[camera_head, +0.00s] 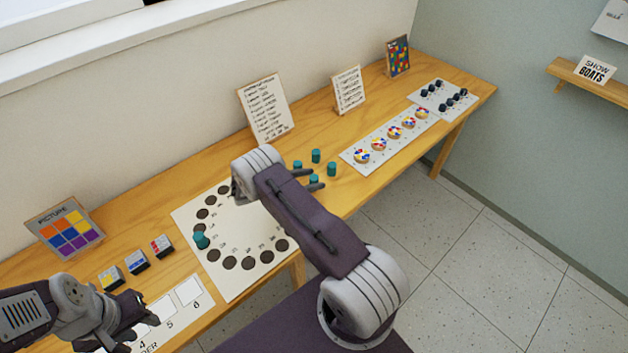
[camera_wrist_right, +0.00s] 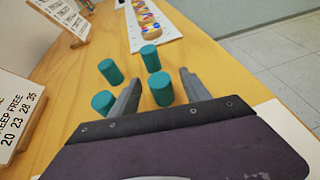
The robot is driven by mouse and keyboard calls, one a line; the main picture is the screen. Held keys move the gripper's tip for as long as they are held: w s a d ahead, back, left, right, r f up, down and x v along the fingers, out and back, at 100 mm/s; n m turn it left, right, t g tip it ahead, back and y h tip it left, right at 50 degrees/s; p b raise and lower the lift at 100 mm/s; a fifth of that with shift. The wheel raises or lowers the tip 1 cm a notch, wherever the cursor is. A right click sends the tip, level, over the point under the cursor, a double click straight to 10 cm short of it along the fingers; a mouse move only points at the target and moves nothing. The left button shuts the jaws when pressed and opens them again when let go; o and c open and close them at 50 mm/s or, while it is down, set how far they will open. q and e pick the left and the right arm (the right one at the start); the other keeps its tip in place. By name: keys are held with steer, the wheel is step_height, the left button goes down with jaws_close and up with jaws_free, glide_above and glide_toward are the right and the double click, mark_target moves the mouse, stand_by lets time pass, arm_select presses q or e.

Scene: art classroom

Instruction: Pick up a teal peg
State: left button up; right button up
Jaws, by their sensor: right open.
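Several teal pegs stand upright on the wooden table in a loose cluster beside my right gripper (camera_head: 308,179). In the right wrist view the gripper (camera_wrist_right: 158,88) is open and holds nothing. Another teal peg (camera_wrist_right: 103,102) stands outside the left finger. Two more, a middle peg (camera_wrist_right: 110,72) and a far peg (camera_wrist_right: 150,58), stand beyond. A separate teal peg (camera_head: 201,240) sits on the white board with dark circles (camera_head: 235,285). My left gripper (camera_head: 132,312) is low at the left.
Behind the pegs stands a text card (camera_head: 265,108). A white strip with colourful discs (camera_head: 352,165) lies to the right. Small labelled blocks (camera_head: 136,262) and a numbered sheet (camera_head: 187,312) are at the left. The table's front edge runs close to the pegs.

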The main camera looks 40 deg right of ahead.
mark_target(315, 177)
steer(key=shift+d+f, duration=0.25)
steer(key=shift+d, duration=0.2)
jaws_close()
steer(key=shift+r, duration=0.1)
steer(key=shift+r, duration=0.55)
step_height(315, 177, up, 3)
steer(key=shift+s+d+r, duration=0.1)
steer(key=shift+r, duration=0.1)
steer(key=s+d+r, duration=0.5)
steer(key=s+r, duration=0.1)
steer(key=s, duration=0.4)
steer(key=shift+d+r, duration=0.2)
steer(key=shift+d, duration=0.1)
